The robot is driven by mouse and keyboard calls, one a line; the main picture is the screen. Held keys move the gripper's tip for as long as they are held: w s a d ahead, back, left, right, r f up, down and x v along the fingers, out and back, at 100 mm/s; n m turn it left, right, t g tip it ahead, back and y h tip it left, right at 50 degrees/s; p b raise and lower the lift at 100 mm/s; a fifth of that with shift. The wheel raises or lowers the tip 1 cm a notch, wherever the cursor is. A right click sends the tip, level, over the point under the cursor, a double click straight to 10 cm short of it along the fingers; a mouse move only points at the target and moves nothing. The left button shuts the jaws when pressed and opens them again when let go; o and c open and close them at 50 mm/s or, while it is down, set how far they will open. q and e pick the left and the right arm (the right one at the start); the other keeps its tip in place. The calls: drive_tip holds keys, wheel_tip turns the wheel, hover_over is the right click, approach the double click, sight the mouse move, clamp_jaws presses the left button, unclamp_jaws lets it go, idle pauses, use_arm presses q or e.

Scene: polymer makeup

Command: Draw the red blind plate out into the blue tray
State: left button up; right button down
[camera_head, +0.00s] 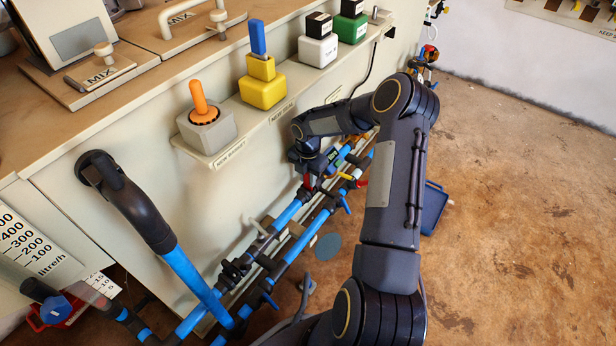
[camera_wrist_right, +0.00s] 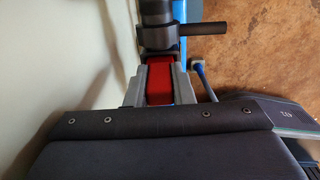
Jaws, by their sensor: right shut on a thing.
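The red blind plate (camera_wrist_right: 159,84) lies between the two grey fingers of my right gripper (camera_wrist_right: 160,66) in the right wrist view. The fingers are shut on it, one on each side. Its far end meets a dark pipe fitting (camera_wrist_right: 160,42); I cannot tell how far it sits in the fitting. In the head view my right gripper (camera_head: 309,180) is at the upper blue pipe line, with a bit of red showing beside it. The blue tray (camera_head: 433,207) is on the floor right of my right arm, which partly hides it. My left gripper is not in view.
Blue pipes (camera_head: 286,217) with dark fittings and valve handles run along the pale cabinet. A shelf (camera_head: 219,157) above holds several coloured blocks. A grey-blue disc (camera_head: 327,246) lies below the pipes. The brown floor (camera_head: 520,220) at right is mostly clear.

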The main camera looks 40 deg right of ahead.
drive_tip(key=shift+r+p, duration=2.15)
drive_tip(key=shift+r, duration=0.5)
drive_tip(key=shift+a, duration=0.1)
